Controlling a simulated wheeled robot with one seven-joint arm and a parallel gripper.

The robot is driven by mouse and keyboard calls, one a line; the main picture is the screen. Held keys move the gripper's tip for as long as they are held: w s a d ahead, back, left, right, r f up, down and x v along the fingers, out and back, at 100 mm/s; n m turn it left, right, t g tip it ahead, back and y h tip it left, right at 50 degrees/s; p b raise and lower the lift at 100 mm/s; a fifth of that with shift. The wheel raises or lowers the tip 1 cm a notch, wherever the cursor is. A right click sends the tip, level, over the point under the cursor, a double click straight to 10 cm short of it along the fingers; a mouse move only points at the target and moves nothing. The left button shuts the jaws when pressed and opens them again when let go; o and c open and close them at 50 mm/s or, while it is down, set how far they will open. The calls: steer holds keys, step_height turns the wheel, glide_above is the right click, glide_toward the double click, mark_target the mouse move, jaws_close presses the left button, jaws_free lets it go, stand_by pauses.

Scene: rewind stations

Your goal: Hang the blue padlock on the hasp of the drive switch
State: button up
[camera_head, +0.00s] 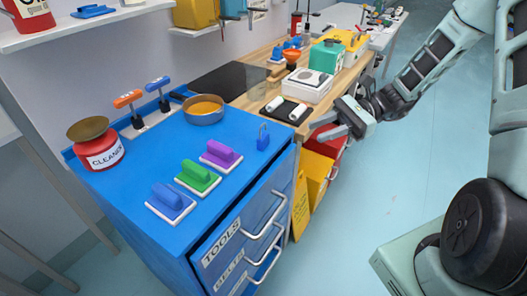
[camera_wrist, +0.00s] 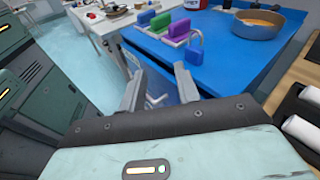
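The blue padlock (camera_head: 263,139) stands upright, shackle up, near the right edge of the blue tool cabinet's top. It also shows in the wrist view (camera_wrist: 194,53), beyond and a little right of my fingertips. My gripper (camera_head: 328,130) is to the right of the cabinet, beside the bench's front edge and apart from the padlock. In the wrist view its two fingers (camera_wrist: 160,82) are spread with nothing between them. I cannot make out the drive switch or its hasp in either view.
Purple (camera_head: 220,155), green (camera_head: 198,177) and blue (camera_head: 170,202) handled blocks stand left of the padlock on the blue cabinet (camera_head: 235,195). A round pan (camera_head: 203,110) and a red cleaner tin (camera_head: 100,150) stand behind. White rolls (camera_head: 287,108) lie on the wooden bench.

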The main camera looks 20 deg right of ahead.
steer(key=w+d+f+m+t+y+b, duration=0.1)
steer(key=w+d+f+m+t+y, duration=0.15)
steer(key=d+m+t, duration=0.35)
steer(key=n+g+h+p, duration=0.1)
steer(key=n+p, duration=0.1)
glide_toward(263, 135)
steer(key=a+r, duration=0.1)
steer(key=shift+w+r+p+x, duration=0.15)
steer(key=shift+p+x, duration=0.05)
steer(key=shift+x, duration=0.8)
steer(key=shift+w+r+p+x, duration=0.1)
steer(key=shift+w+p+x, duration=0.1)
steer(key=shift+x, duration=0.85)
steer(key=shift+w+r+p+x, duration=0.1)
steer(key=shift+r+p+x, duration=0.1)
steer(key=shift+x, duration=0.8)
steer(key=shift+d+f, duration=0.1)
steer(key=shift+d, duration=0.1)
steer(key=shift+c, duration=0.3)
jaws_close()
